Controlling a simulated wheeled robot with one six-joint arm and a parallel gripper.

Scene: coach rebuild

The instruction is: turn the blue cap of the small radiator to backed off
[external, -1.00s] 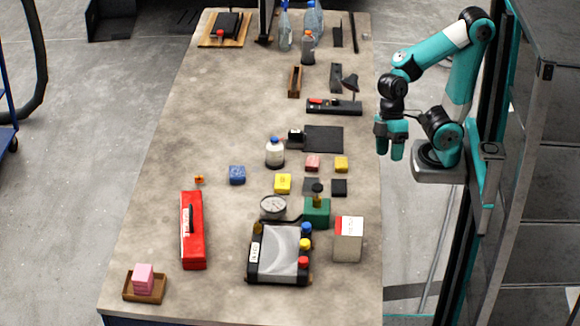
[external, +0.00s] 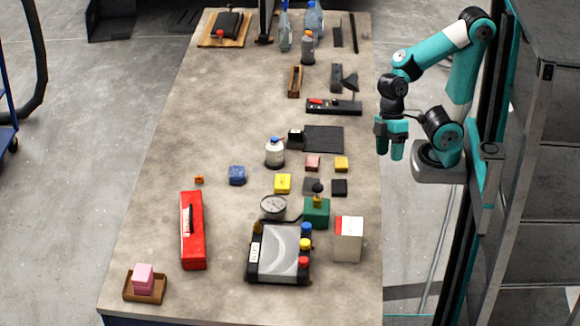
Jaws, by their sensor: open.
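The small radiator (external: 279,253) lies near the front of the bench, a grey panel in a black frame. Along its right side are a blue cap (external: 306,229), a yellow cap (external: 305,244) and a red cap (external: 303,262), the blue one farthest back. The blue cap's turn position is too small to tell. My gripper (external: 390,152) is open and empty, fingers pointing down, at the bench's right edge. It is well behind and to the right of the blue cap, touching nothing.
A green block (external: 317,212) stands just behind the blue cap, and a white-and-red box (external: 348,239) stands to its right. A round gauge (external: 273,206) lies behind the radiator. A red case (external: 193,230) lies to the left. The bench's left middle is clear.

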